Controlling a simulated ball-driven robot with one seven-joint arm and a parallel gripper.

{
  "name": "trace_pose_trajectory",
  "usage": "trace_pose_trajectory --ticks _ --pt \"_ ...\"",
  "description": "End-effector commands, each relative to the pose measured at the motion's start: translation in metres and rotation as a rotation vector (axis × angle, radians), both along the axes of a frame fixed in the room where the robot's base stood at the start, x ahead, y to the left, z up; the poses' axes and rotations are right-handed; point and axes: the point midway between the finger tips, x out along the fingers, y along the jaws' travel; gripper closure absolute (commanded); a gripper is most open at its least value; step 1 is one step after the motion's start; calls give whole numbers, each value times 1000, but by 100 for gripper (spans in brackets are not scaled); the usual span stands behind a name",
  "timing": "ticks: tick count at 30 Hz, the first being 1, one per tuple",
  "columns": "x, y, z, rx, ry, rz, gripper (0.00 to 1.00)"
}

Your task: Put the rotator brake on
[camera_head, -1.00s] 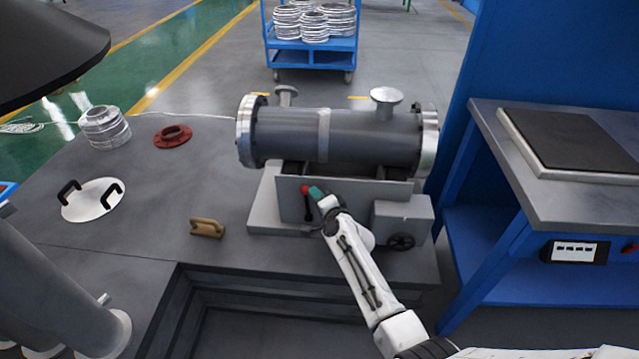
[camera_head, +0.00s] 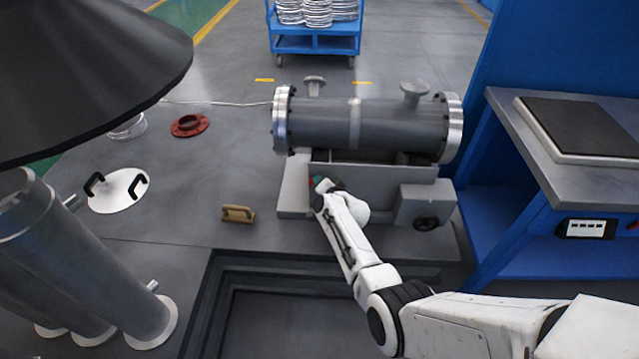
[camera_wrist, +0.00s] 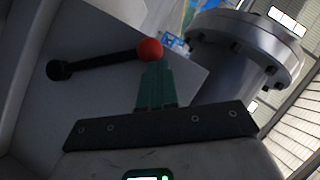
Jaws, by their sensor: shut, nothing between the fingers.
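The rotator (camera_head: 375,185) is a grey base with a side box and handwheel, and it carries a dark grey flanged shell (camera_head: 400,126). In the wrist view its brake lever (camera_wrist: 105,62) is a black rod running from a dark pivot at left to a red ball knob (camera_wrist: 150,50). My gripper (camera_head: 320,182) is at the left part of the rotator's front face. In the wrist view its green fingers (camera_wrist: 155,66) are shut and empty, with the tips right at the knob; I cannot tell whether they touch it. In the head view my gripper hides most of the lever.
A wooden-coloured handle block (camera_head: 238,213), a white round cover with black handles (camera_head: 118,190) and a red flange ring (camera_head: 190,125) lie on the grey floor at left. A recessed pit (camera_head: 300,285) is in front. A blue bench (camera_head: 540,190) stands at right.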

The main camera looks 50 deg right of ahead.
Motion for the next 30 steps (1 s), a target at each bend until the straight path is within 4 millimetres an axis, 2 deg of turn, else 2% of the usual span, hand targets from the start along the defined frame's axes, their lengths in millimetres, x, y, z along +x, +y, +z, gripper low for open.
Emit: trace_pose_trajectory --ticks 22,26,30 --pt "6 4 -3 4 -1 10 100" --pt "6 2 6 3 -2 9 100" --pt "3 -4 25 1 -2 4 100"
